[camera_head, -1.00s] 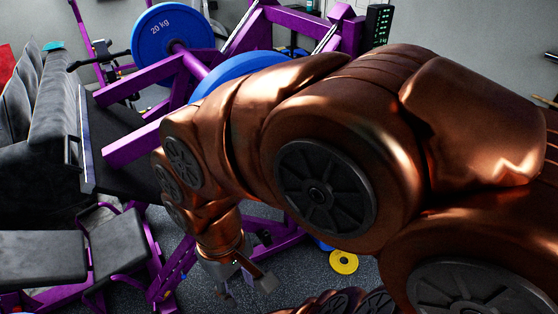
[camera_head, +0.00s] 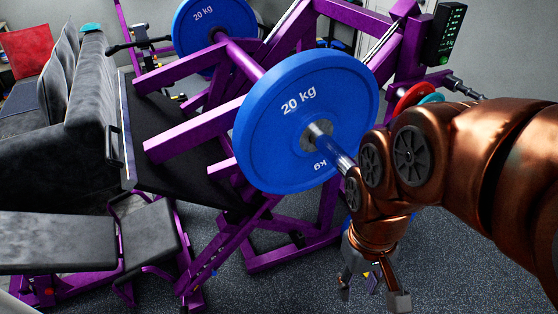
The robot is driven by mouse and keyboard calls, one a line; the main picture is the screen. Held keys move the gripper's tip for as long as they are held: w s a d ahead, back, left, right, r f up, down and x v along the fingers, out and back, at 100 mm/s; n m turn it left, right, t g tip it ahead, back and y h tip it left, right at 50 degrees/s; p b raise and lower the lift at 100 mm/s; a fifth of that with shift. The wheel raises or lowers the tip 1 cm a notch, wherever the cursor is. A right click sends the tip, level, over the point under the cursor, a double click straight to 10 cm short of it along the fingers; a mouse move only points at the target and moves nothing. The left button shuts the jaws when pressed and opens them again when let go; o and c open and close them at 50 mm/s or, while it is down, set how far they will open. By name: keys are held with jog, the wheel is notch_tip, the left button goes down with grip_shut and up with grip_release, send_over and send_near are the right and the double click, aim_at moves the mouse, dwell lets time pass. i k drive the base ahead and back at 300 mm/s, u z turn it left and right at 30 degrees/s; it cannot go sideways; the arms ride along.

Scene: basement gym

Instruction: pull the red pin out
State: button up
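I cannot make out the red pin for certain. A small red spot (camera_head: 48,292) shows low on the purple frame under the grey bench at the lower left, too small to identify. My gripper (camera_head: 372,286) hangs pointing down at the lower right, its fingers apart with nothing visibly held. It appears in front of the floor, below and right of the near blue 20 kg plate (camera_head: 268,130). My copper arm reaches in from the right and hides part of the area behind it.
The purple machine (camera_head: 190,132) fills the middle, with a second blue plate (camera_head: 190,40) behind. A bar end sticks out toward my arm. A grey padded bench (camera_head: 55,240) is at lower left, a grey sofa (camera_head: 95,95) at left. Speckled floor (camera_head: 300,285) is open at the bottom.

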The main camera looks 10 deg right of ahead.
aim_at(50, 291)
jog(key=u, duration=3)
jog(key=i, duration=0.9)
jog(key=u, duration=0.7)
jog(key=i, duration=0.85)
jog(key=z, duration=0.85)
jog(key=i, duration=0.5)
jog(key=z, duration=0.45)
